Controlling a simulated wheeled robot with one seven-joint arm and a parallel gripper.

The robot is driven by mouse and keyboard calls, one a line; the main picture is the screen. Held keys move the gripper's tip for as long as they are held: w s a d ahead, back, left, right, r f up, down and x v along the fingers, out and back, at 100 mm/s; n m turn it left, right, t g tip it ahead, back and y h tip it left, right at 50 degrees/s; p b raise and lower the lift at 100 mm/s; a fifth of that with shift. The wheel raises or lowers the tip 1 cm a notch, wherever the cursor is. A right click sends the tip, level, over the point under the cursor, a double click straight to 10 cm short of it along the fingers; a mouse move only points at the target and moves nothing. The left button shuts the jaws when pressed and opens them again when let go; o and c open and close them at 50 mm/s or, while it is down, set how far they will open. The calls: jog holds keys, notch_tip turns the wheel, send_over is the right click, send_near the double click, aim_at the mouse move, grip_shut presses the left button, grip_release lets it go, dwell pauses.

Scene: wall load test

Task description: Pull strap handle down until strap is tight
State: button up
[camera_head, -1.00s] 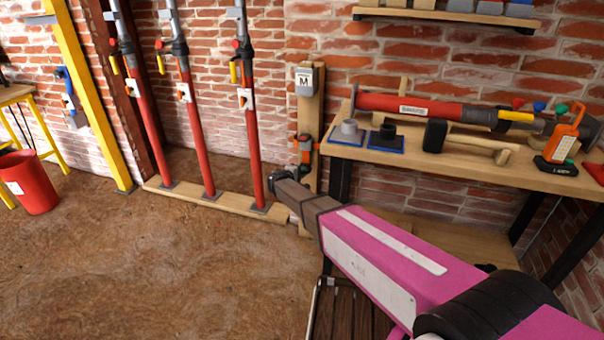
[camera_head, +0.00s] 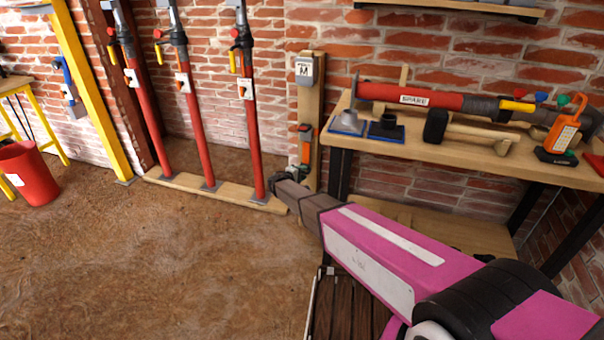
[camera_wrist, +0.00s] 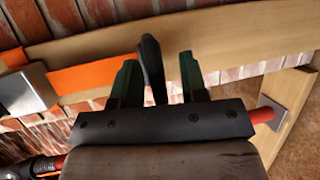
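In the wrist view, a black strap handle (camera_wrist: 152,68) stands between the two dark green fingers of my gripper (camera_wrist: 160,72). The gripper is open, with a visible gap to the right of the handle; the left finger is closer to it. An orange strap (camera_wrist: 80,76) lies along a wooden post (camera_wrist: 215,40). The post also shows in the head view (camera_head: 310,110), with orange on it (camera_head: 304,138). There my pink arm reaches its lower part, and the handle is too small to make out. Whether the strap is tight cannot be told.
A grey box marked M (camera_head: 306,68) is on the post. Red props (camera_head: 197,130) stand to the left on a wooden sill (camera_head: 215,192). A workbench (camera_head: 450,155) with a spare prop (camera_head: 410,94) and a mallet (camera_head: 436,126) is to the right. Open floor lies at left.

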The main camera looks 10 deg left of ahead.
jog(key=shift+s, duration=0.1)
jog(key=v, duration=1)
jog(key=shift+s+a, duration=0.25)
